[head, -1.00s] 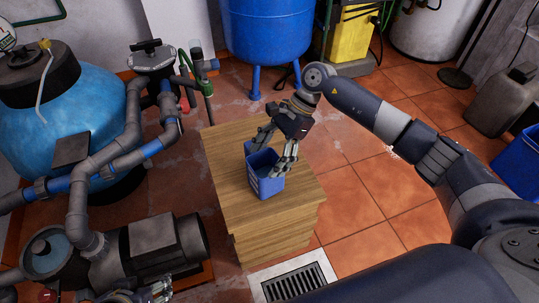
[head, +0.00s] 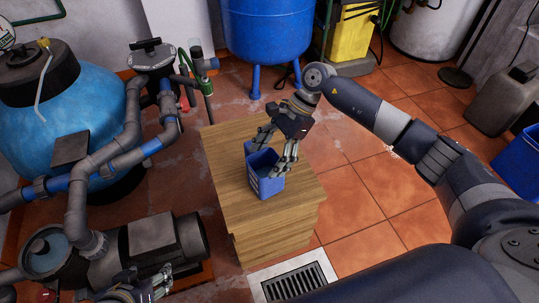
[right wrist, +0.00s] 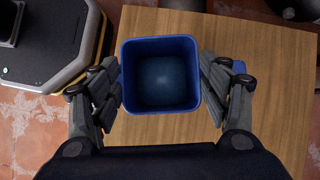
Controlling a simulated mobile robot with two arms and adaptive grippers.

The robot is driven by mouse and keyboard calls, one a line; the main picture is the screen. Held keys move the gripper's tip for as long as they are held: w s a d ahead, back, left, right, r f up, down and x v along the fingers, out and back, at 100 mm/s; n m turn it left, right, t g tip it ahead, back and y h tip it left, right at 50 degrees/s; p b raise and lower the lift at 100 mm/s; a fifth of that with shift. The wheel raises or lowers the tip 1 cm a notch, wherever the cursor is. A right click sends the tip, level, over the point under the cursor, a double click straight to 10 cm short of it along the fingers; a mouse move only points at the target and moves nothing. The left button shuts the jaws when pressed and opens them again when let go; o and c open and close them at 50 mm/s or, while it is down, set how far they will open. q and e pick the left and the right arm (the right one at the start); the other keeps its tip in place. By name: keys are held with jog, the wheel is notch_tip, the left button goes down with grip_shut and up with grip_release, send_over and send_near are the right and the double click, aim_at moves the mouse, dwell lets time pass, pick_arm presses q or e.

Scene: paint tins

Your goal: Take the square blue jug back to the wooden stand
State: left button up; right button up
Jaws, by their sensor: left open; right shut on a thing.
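The square blue jug (head: 268,184) is upright over the top of the wooden stand (head: 235,210), near its middle. I cannot tell for sure whether its base touches the wood. My right gripper (head: 276,148) is shut on the jug, with fingers on two opposite sides of it. In the right wrist view I look down into the jug (right wrist: 160,75), which is open at the top, between the fingers of the right gripper (right wrist: 162,92). The wooden stand (right wrist: 270,55) shows around it. My left gripper (head: 155,286) is open and empty at the bottom left, near the pump.
A grey pump (head: 150,243) with pipes and a light blue tank (head: 70,130) stand left of the stand. A blue tank on legs (head: 266,30) is behind it. A floor drain (head: 293,281) lies in front. The tiled floor (head: 365,190) right of the stand is clear.

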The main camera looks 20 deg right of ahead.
jog(key=o, duration=2)
jog(key=shift+o, duration=0.2)
jog(key=v, duration=1.2)
jog(key=shift+d, duration=0.1)
